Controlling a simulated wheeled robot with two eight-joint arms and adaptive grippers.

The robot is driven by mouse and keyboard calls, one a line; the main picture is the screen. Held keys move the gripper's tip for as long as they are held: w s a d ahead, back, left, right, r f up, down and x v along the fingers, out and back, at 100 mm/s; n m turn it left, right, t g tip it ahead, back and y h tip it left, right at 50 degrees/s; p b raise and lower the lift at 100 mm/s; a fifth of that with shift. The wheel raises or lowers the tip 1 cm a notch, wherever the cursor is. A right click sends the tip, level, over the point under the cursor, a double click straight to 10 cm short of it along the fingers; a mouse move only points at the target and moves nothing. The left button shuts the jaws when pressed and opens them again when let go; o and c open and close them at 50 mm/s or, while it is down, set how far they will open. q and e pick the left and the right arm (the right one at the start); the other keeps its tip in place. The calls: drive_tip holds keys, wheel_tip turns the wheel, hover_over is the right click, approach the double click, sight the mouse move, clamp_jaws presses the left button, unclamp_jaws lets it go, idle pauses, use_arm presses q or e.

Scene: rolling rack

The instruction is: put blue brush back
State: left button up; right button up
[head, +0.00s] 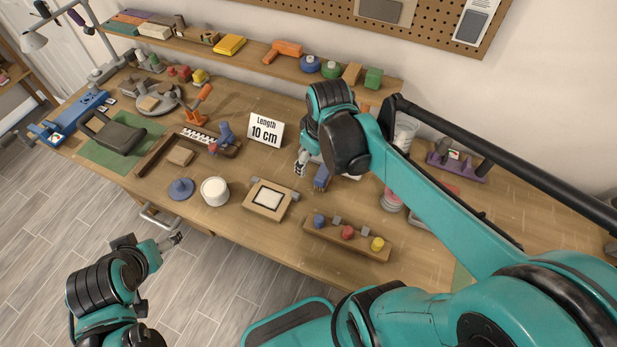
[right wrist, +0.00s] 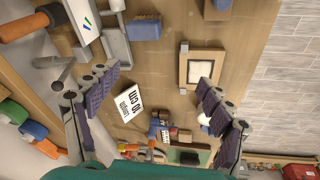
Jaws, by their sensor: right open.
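A blue brush-like block (head: 321,178) lies on the workbench (head: 350,215), just right of my right gripper (head: 302,164) and partly close to my arm. My left gripper (head: 172,240) hangs off the bench's front edge at the lower left. Its fingers are too small to judge, and nothing is seen in it.
A "Length 10 cm" sign (head: 266,130) stands left of my right gripper. A wall shelf (head: 220,55) runs behind. Bare wood shows between the items.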

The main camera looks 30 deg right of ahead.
drive_tip(key=s+a+r+m+t, duration=0.1)
drive_tip(key=s+a+m+t, duration=0.3)
drive_tip(key=s+a, duration=0.1)
drive_tip(key=shift+s+a+m, duration=0.25)
drive_tip(key=shift+s+m, duration=0.15)
drive_tip(key=shift+s, duration=0.45)
wheel_tip(320, 180, down, 9)
drive_tip(key=b, duration=0.9)
